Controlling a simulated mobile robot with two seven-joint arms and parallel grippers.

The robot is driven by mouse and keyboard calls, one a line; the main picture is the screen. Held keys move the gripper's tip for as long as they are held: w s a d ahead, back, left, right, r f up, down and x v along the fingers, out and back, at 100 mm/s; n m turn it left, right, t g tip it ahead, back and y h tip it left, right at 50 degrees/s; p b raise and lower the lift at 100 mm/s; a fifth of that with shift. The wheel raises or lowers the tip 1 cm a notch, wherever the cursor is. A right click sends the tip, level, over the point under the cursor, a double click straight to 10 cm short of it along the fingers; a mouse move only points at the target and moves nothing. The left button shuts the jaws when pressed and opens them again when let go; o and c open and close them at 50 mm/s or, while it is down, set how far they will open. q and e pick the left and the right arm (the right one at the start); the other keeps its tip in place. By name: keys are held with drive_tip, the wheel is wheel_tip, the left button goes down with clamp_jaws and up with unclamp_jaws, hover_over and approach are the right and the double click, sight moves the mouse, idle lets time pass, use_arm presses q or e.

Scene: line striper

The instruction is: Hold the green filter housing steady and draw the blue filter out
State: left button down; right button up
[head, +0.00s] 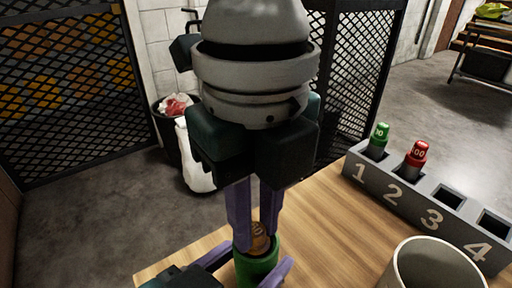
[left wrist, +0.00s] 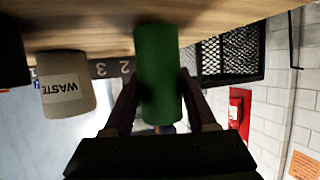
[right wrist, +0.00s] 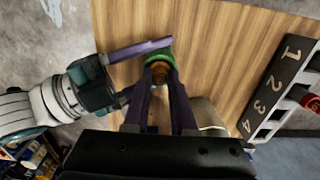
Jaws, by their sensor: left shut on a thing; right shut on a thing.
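The green filter housing (head: 256,270) stands upright on the wooden table. It also shows upside down in the left wrist view (left wrist: 158,70). My left gripper (head: 250,264) has its purple fingers shut on the housing's sides, low down. A filter with a brown-orange numbered top (head: 259,240) sits in the housing's mouth. A small bluish patch shows near the housing's open end in the left wrist view; the filter's body is mostly hidden. My right gripper (head: 255,234) points down from above, shut on the filter's top. The right wrist view shows this top (right wrist: 160,72) between its fingertips.
A grey rack (head: 400,197) numbered 1 to 4 stands at the right. Slot 1 holds a green-capped filter (head: 379,136), slot 2 a red-capped one (head: 417,153); slots 3 and 4 look empty. A beige cup (head: 400,270) marked WASTE in the left wrist view stands at the front right.

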drive_tip(key=shift+r, duration=0.65)
clamp_jaws()
wheel_tip(320, 180, up, 11)
drive_tip(key=shift+f, duration=0.15)
idle(1.5)
use_arm(q)
drive_tip(key=shift+c, duration=0.6)
unclamp_jaws()
